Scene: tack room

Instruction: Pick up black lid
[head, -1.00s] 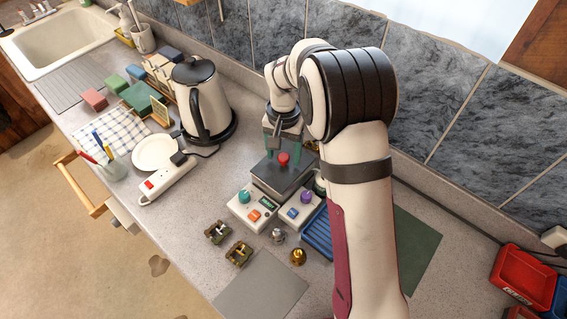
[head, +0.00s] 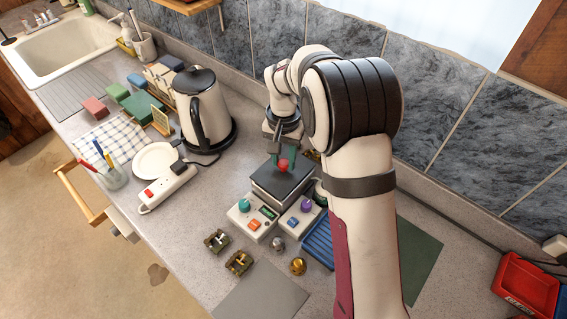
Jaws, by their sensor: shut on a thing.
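The black lid (head: 299,174) is a flat dark square plate with a red knob (head: 283,169) on top. It is on or just over a dark box body (head: 273,200) behind two small control boxes; I cannot tell whether there is a gap beneath it. My gripper (head: 283,163) points down above the lid, its greenish fingers shut on the red knob. The fingertips partly hide the knob.
A kettle (head: 203,105) stands to the left, with a power strip (head: 168,188) nearer the front. Two control boxes (head: 252,219) (head: 300,217) stand just in front. A blue ribbed tray (head: 319,243) is at right. Bare counter lies left of the boxes.

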